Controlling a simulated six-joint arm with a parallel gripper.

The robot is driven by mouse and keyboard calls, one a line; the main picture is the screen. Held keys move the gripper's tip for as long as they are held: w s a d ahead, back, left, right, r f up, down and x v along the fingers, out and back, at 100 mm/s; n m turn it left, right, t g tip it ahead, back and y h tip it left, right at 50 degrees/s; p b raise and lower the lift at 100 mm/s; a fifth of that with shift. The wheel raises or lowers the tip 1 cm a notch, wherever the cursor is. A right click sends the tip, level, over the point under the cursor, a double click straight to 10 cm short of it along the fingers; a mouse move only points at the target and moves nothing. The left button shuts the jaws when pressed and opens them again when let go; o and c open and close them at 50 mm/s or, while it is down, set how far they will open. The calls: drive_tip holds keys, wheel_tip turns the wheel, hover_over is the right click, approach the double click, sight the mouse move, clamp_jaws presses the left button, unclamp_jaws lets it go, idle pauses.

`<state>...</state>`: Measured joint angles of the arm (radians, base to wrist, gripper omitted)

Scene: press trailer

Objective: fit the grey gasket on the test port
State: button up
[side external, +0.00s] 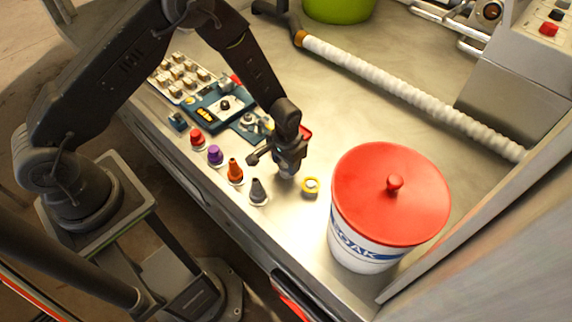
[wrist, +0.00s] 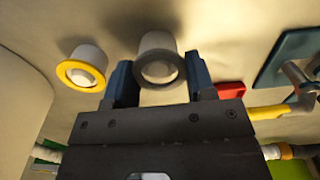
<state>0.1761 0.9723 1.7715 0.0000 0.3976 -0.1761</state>
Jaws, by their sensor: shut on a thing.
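My gripper (side external: 288,172) is low over the bench, left of the yellow ring (side external: 310,186). In the wrist view, its two dark fingers (wrist: 160,78) are shut on the grey gasket (wrist: 160,73), a grey ring with a pale short cylinder (wrist: 157,43) showing at it. I cannot tell whether the ring is around that cylinder or just in front of it. The yellow ring also shows in the wrist view (wrist: 66,72), with a similar pale cylinder. In the side view the gripper hides the grey gasket. Which cylinder is the test port is not marked.
A white bucket with a red lid (side external: 392,190) stands close on the right. A blue plate (side external: 222,105) lies behind. A white ribbed hose (side external: 400,90) crosses the back; mid-bench is clear.

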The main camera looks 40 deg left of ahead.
drive_tip(key=shift+r, duration=0.65)
drive_tip(key=shift+r, duration=0.35)
drive_tip(key=shift+r, duration=0.35)
drive_tip(key=shift+r, duration=0.65)
